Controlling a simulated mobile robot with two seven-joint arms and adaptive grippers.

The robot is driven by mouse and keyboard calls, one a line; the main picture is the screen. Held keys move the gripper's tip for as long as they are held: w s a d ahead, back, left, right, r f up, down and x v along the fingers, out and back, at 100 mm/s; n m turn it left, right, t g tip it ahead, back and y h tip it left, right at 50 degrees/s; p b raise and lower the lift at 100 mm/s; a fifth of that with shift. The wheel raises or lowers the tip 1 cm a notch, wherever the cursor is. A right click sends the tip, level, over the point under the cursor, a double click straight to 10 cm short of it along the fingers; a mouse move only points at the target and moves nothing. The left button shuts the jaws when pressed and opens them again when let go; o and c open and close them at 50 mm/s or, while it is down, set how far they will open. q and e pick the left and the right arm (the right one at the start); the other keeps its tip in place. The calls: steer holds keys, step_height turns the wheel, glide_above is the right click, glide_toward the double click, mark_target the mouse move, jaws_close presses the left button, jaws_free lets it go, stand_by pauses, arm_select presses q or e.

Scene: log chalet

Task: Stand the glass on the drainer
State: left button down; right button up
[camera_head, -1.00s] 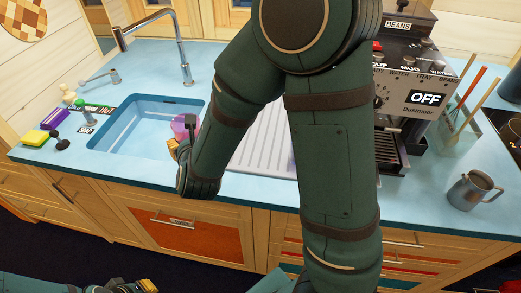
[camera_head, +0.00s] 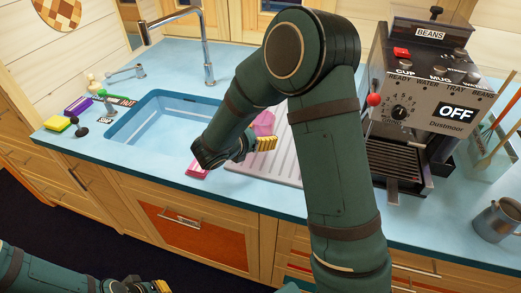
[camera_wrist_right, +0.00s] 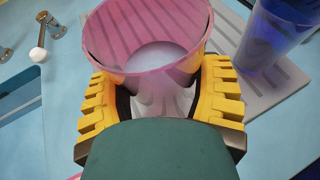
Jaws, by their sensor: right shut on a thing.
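A pink see-through glass (camera_head: 264,122) is held in my right gripper (camera_head: 262,142), whose yellow fingers close around it from both sides in the right wrist view (camera_wrist_right: 160,95). The glass (camera_wrist_right: 145,35) looks roughly upright, mouth toward the wrist camera. It is at the left part of the ribbed pale drainer (camera_head: 284,165); I cannot tell whether its base touches. The drainer also shows in the right wrist view (camera_wrist_right: 262,92). My forearm hides part of it in the head view. My left gripper (camera_head: 150,287) is low at the bottom edge, its fingers partly cut off.
A dark blue tumbler (camera_wrist_right: 280,35) stands on the drainer, close right of the glass in the right wrist view. The sink (camera_head: 155,125) lies left of the drainer, with a tall tap (camera_head: 205,45) behind. A coffee machine (camera_head: 425,95) and metal jug (camera_head: 497,222) are right.

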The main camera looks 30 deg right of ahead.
steer(key=shift+f+b, duration=0.4)
steer(key=shift+f, duration=1.85)
steer(key=shift+f, duration=0.25)
steer(key=o, duration=1.3)
steer(key=shift+r, duration=0.1)
steer(key=shift+r, duration=0.2)
steer(key=p+v, duration=0.1)
steer(key=v, duration=1.1)
